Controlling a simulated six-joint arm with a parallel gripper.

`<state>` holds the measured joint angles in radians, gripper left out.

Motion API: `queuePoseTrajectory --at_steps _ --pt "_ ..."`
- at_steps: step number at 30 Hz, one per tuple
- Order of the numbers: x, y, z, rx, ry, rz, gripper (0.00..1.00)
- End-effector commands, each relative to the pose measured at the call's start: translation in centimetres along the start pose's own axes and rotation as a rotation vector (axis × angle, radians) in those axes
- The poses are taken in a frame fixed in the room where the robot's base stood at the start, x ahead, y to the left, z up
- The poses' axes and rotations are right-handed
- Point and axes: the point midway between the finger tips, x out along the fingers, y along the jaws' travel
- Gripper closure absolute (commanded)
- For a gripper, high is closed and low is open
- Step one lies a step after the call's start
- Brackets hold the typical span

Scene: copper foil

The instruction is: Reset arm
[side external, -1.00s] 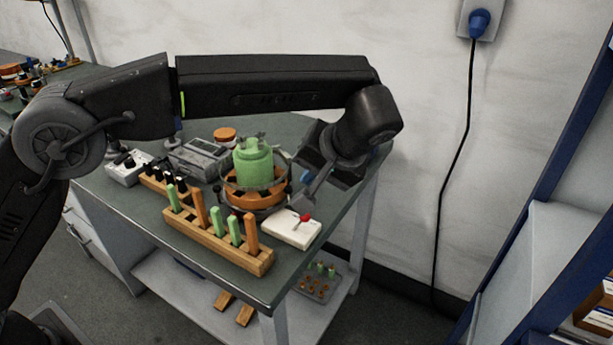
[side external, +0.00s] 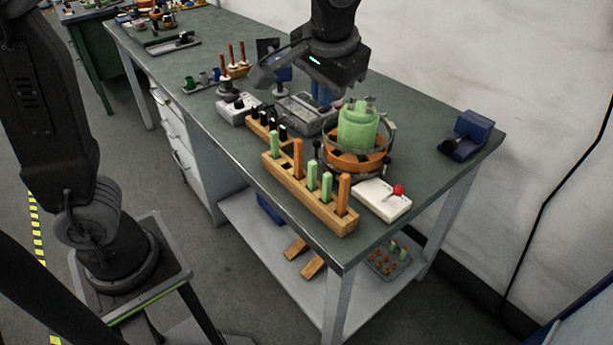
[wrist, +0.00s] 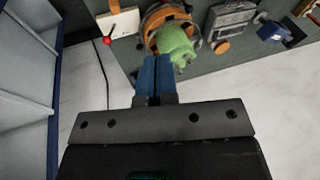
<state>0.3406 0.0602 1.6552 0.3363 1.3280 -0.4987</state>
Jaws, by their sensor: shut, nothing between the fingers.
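My gripper is shut and empty. In the side external view my gripper (side external: 322,96) hangs from the top of the picture, its blue fingers pointing down behind the green part. In the wrist view the shut blue fingers (wrist: 156,62) point toward the green part (wrist: 178,44), with nothing between them. That green part (side external: 358,125) stands upright in an orange ring-shaped holder (side external: 352,160) on the workbench. I cannot tell how far the fingertips are from it.
A wooden rack (side external: 300,195) with green and orange bars stands at the bench's front edge. Beside it is a white box with a red lever (side external: 381,201). A grey device (side external: 305,114) and a blue tool (side external: 466,134) also stand on the bench (side external: 430,165). The bench's right part is mostly clear.

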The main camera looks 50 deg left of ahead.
Motion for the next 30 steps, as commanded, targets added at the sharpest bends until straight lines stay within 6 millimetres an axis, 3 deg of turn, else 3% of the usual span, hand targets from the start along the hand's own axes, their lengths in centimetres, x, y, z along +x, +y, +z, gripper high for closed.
queuePoseTrajectory --at_steps 1,6,12,15,21,30 --pt "-0.4 -1.6 1.5 0.0 0.014 0.035 1.0" --pt "-0.3 -5.1 6.6 0.02 0.074 0.144 1.0" --pt "1.1 -7.1 12.4 0.025 0.175 0.235 1.0" --pt "2.0 -7.5 14.4 0.024 0.219 0.258 1.0" --pt "3.1 -7.5 16.3 0.024 0.265 0.277 1.0" --pt "3.2 -7.5 16.4 0.026 0.266 0.277 1.0"
